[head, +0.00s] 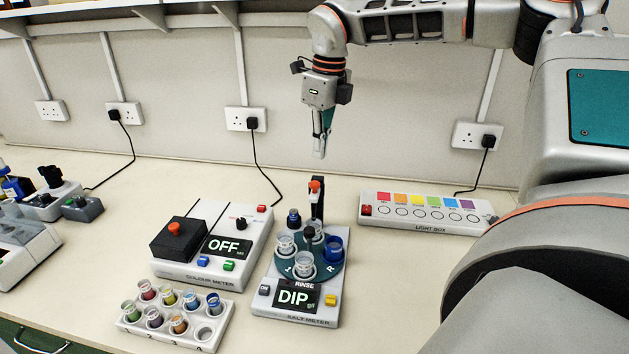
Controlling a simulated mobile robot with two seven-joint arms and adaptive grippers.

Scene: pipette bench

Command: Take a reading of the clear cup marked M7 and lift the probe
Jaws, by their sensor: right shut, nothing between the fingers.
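I cannot read an M7 mark on any cup. A black post with a red-orange top (315,186) rises behind the turntable. The probe's tip is hard to make out. My right gripper (319,155) is shut and empty, pointing down above the post, apart from it. My left gripper is out of view.
A colour meter (190,274) showing "OFF" stands left of the salt meter, with a rack of small coloured pots (196,345) in front. A light box (425,225) lies to the right. More devices (25,240) stand far left. Cords run to wall sockets.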

